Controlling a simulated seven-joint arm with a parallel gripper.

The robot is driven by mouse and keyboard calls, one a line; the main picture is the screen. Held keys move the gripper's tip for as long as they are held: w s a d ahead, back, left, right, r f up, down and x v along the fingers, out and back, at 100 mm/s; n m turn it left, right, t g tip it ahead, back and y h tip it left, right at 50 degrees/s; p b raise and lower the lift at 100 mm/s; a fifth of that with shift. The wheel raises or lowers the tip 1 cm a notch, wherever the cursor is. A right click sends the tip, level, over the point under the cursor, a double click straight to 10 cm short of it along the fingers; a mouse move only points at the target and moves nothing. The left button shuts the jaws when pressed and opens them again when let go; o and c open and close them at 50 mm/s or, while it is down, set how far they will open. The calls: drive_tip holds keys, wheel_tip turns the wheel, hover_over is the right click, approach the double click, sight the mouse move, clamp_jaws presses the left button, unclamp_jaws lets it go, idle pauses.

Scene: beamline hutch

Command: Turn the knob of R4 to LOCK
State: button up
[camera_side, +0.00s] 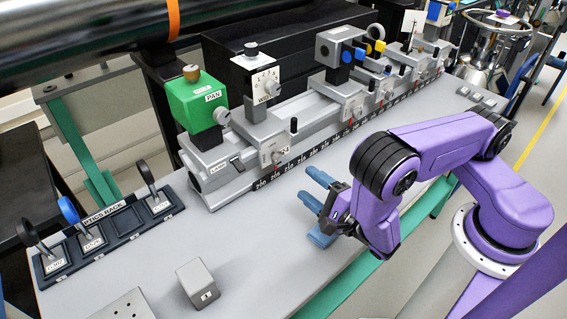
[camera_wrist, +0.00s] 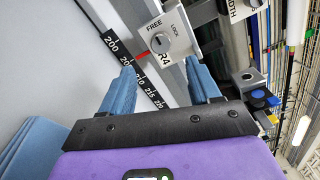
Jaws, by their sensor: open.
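The R4 plate (camera_wrist: 178,35) shows in the wrist view with the words FREE and LOCK and a round grey knob (camera_wrist: 157,42) between them. Which word the knob points to is too small to tell. In the side view a small labelled plate (camera_side: 270,153) low on the rail, below the WIDTH dial, appears to be the same one. My gripper (camera_wrist: 160,72) is open and empty. Its blue fingers lie on either side below the plate in the wrist view, apart from the knob. In the side view my gripper (camera_side: 308,188) hangs in front of the rail, pointing at it.
The rail with its black number scale (camera_side: 318,147) runs across the bench. An optics rack (camera_side: 120,224) and a grey block (camera_side: 197,283) sit at the left.

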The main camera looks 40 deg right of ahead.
sight(281, 161)
drive_tip(key=w, duration=1)
drive_tip(key=shift+w, duration=0.1)
drive_tip(key=c, duration=1)
